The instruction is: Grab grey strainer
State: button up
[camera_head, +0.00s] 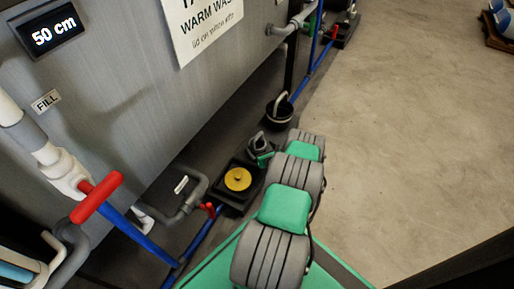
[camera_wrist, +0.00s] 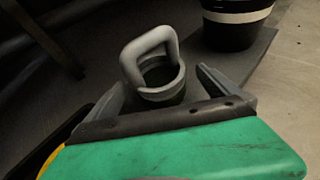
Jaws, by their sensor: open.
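The grey strainer (camera_wrist: 136,62), a round collar with a loop handle standing up, is in the upper middle of the wrist view. It stands on a dark surface. My gripper (camera_wrist: 161,78) is open, with one finger to the left of the strainer and the other to the right. The strainer appears between or just beyond the fingertips, nearer the left finger; I cannot tell whether they touch. Its lower part is hidden behind my gripper. In the head view, the strainer (camera_head: 258,141) is small and partly hidden beside my green gripper.
A black bucket (camera_head: 279,111) with a pale band stands just beyond. A yellow disc (camera_head: 238,179) lies on a black tray (camera_head: 228,198) nearby. The grey tank wall (camera_head: 130,110), blue pipes and a red valve handle (camera_head: 97,197) are at left. Open concrete floor (camera_head: 410,130) is at right.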

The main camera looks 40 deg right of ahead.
aim_at(258, 145)
jog(key=b+x, duration=0.1)
jog(key=x, duration=0.2)
jog(key=shift+a+f, duration=0.15)
jog(key=shift+f, duration=0.1)
jog(key=shift+w, duration=0.2)
jog(key=shift+r, duration=0.15)
jog(key=c, duration=1.5)
jog(key=shift+o, duration=0.2)
